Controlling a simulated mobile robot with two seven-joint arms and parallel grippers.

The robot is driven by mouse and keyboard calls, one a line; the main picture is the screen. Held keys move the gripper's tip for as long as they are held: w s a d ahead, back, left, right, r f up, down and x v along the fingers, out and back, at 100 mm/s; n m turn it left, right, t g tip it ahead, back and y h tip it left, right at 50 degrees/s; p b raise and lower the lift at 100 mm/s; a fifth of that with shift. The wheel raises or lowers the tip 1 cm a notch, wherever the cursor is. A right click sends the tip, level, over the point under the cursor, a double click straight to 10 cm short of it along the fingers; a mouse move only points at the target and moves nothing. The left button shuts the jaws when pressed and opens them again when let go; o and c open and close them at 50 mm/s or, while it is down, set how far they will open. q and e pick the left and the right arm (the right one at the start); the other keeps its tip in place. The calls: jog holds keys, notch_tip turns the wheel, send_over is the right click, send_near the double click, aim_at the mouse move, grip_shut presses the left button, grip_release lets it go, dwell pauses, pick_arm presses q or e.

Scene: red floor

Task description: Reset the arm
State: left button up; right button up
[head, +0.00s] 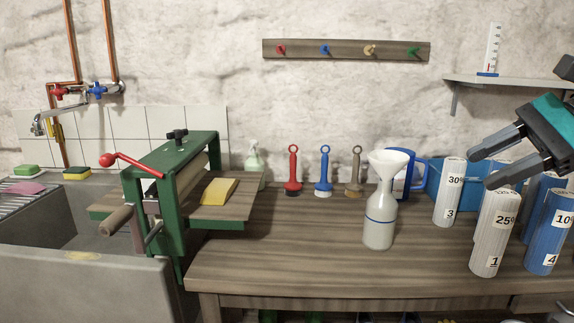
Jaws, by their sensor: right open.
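My right gripper (487,164) comes in from the right edge, with two dark grey fingers spread apart and a teal part behind them. It is open, with nothing between the fingers. It hangs in front of the labelled cylinders at the right end of the wooden table (300,240). A white cylinder marked 30% (449,195) stands left of the fingers, and one marked 25% (494,235) stands just below the lower finger. My left gripper is not in view.
A white bottle with a funnel (379,220) stands on the table. A blue cylinder (549,235), a blue mug (400,175) and a blue bin (430,185) crowd the right. A green press (165,195) and a sink (80,240) are at left. The table's front middle is clear.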

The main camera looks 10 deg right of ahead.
jog(key=w+a+f+m+t+p, duration=0.25)
jog(key=f+m+t, duration=0.35)
jog(key=f+m, duration=0.7)
jog(key=w+a+f+m+t+p, duration=0.35)
jog(key=f+m, duration=0.55)
jog(key=m, duration=0.8)
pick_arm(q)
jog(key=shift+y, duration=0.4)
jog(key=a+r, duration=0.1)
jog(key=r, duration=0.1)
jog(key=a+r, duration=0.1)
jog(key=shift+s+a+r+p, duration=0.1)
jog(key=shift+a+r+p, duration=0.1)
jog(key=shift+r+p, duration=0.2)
pick_arm(e)
jog(key=s+a+f+m+g+h, duration=0.2)
jog(key=s+a+f+m, duration=0.4)
jog(key=f+m, duration=0.3)
jog(key=s+a+f+m+g+h, duration=0.2)
jog(key=s+a+f+m+h, duration=0.3)
jog(key=m, duration=0.8)
jog(key=s+a+f, duration=0.2)
jog(key=s+f, duration=0.2)
jog(key=f, duration=0.1)
jog(key=shift+f+m, duration=0.3)
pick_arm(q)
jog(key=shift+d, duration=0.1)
pick_arm(e)
jog(key=shift+s, duration=0.1)
